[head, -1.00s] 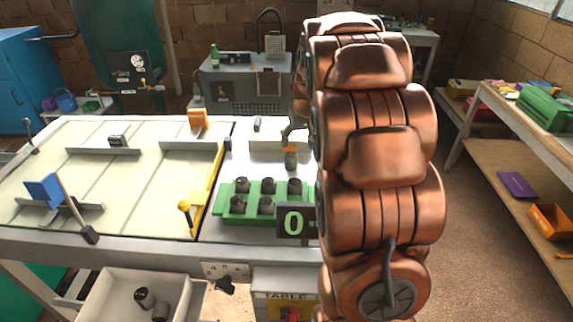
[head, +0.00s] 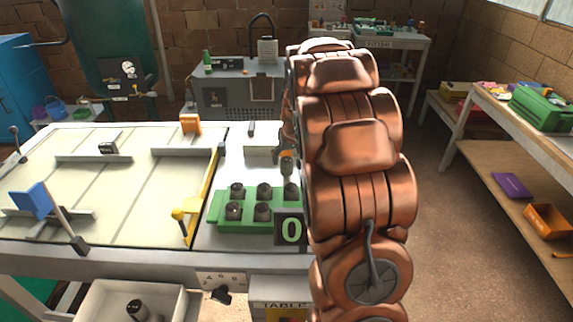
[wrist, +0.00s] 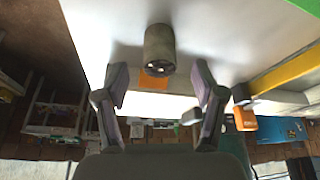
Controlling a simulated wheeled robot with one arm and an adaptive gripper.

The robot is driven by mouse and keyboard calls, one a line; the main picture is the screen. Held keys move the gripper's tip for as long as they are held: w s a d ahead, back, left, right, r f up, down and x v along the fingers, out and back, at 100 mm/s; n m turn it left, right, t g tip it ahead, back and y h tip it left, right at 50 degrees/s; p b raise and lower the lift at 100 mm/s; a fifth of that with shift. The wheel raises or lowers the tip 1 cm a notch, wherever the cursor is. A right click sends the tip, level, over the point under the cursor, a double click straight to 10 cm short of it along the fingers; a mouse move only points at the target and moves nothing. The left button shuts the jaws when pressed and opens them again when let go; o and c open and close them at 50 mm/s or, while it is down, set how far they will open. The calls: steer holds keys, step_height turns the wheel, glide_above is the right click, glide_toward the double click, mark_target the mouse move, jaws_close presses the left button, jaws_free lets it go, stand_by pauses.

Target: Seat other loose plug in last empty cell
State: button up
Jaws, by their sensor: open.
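A dark grey cylindrical plug (wrist: 160,50) stands on the white tabletop, beside an orange patch (wrist: 153,84) in the wrist view. In the head view this plug (head: 287,169) shows behind the green tray, close to my arm. My gripper (wrist: 160,80) is open and empty, its fingers spread to either side of the line to the plug, which sits beyond the fingertips. The green tray (head: 213,212) holds several dark plugs in two rows. Its front right corner is hidden by the "0" sign. My gripper is mostly hidden behind my arm in the head view.
A black "0" sign (head: 290,229) stands at the tray's front right. A yellow bar (head: 203,198) lies left of the tray. A white bin (head: 75,291) below the table's front edge holds a dark plug (head: 137,309). Shelves (head: 520,185) stand at right.

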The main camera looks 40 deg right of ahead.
mark_target(287, 160)
steer(key=shift+w+d+f, duration=0.1)
steer(key=shift+w+f, duration=0.15)
steer(key=shift+w, duration=0.05)
steer(key=shift+p+x, duration=0.6)
steer(key=shift+x, duration=0.7)
steer(key=c, duration=1.1)
steer(key=shift+r, duration=0.15)
